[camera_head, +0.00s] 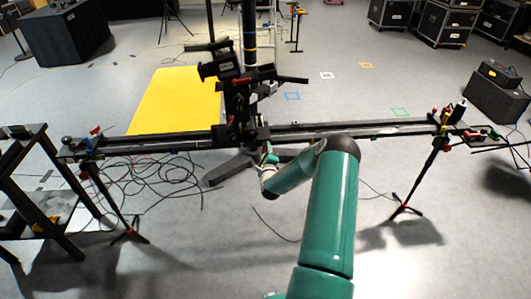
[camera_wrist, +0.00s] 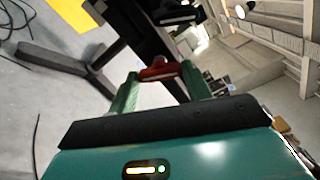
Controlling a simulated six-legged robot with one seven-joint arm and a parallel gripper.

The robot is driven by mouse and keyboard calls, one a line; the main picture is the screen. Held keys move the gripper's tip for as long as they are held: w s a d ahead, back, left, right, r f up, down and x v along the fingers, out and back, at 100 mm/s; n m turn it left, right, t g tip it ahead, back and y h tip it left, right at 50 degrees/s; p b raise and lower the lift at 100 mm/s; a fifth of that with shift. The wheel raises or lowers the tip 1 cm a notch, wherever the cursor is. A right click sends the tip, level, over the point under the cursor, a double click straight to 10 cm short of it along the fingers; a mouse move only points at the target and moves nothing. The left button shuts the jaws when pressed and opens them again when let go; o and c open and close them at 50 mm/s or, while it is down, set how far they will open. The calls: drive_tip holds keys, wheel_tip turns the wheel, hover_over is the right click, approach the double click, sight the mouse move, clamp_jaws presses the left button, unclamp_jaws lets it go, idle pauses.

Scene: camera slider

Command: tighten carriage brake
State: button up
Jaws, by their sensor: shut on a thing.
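The camera slider (camera_head: 330,132) is a long black rail on stands, spanning the head view. Its carriage (camera_head: 232,132) carries a black camera rig (camera_head: 222,68) left of the rail's middle. My gripper (camera_head: 267,152) is at the front of the rail, just right of the carriage, and small in the head view. In the wrist view, the two green fingers of my gripper (camera_wrist: 160,74) close on a red brake handle (camera_wrist: 157,69) below the dark rail. The handle's far side and its mount are partly hidden.
A black side table (camera_head: 25,180) stands at the left. Loose cables (camera_head: 150,180) lie on the floor below the rail. The right tripod (camera_head: 420,180) supports the rail's right end. Black cases (camera_head: 445,22) stand at the back right. The floor between is mostly clear.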

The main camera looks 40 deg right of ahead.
drive_tip(key=shift+m, duration=0.7)
drive_tip(key=o, duration=1)
drive_tip(key=v, duration=1.3)
drive_tip(key=shift+s+a, duration=0.3)
